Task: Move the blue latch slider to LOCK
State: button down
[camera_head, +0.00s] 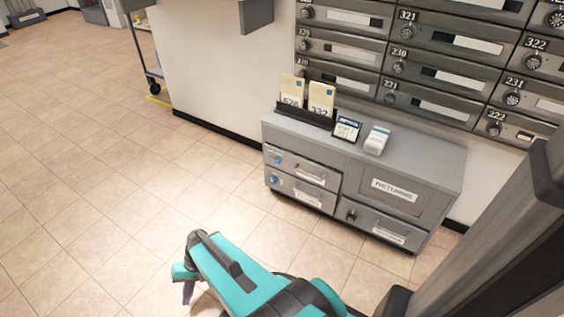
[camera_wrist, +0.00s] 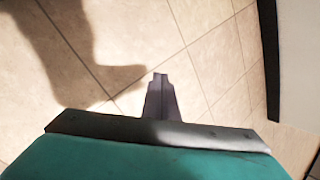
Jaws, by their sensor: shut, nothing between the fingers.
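A grey metal cabinet (camera_head: 448,167) stands against the wall in the head view. Two small blue parts show on its left drawers, one on the upper drawer (camera_head: 278,160) and one on the lower drawer (camera_head: 275,181). They are too small to tell whether either is the latch slider, and no LOCK mark can be read. My gripper (camera_head: 188,292) points down over the floor, in front of and left of the cabinet, apart from it. In the wrist view my gripper (camera_wrist: 160,76) is shut and empty above the floor tiles.
On the cabinet top stand a card rack (camera_head: 305,113), a dark sign (camera_head: 347,129) and a white box (camera_head: 376,140). Numbered mailboxes (camera_head: 400,65) line the wall above. A cart wheel (camera_head: 153,86) stands at the back left. The tiled floor (camera_head: 90,180) to the left is clear.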

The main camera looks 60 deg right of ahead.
jog(key=w+d+r+m+t+h+p, duration=0.15)
jog(key=d+r, duration=0.25)
jog(key=d, duration=0.4)
jog(key=w+d+r+m+t+h+p, duration=0.1)
jog(key=w+d+r+t, duration=0.15)
jog(key=d, duration=0.55)
jog(key=m+t+h+p, duration=0.1)
jog(key=m+h+p, duration=0.6)
jog(key=h, duration=0.1)
send_near(277, 161)
jog(key=s+r, duration=0.1)
jog(key=s, duration=0.3)
jog(key=shift+w+a+r+b, duration=0.1)
jog(key=shift+a+r+b, duration=0.05)
jog(key=shift+a+b, duration=0.2)
jog(key=shift+w+f+b, duration=0.1)
jog(key=shift+f+b, duration=0.15)
jog(key=shift+b, duration=0.05)
jog(key=b+x, duration=0.6)
jog(key=x, duration=0.3)
jog(key=shift+w+d, duration=0.2)
jog(key=shift+w, duration=0.05)
jog(key=shift+d, duration=0.1)
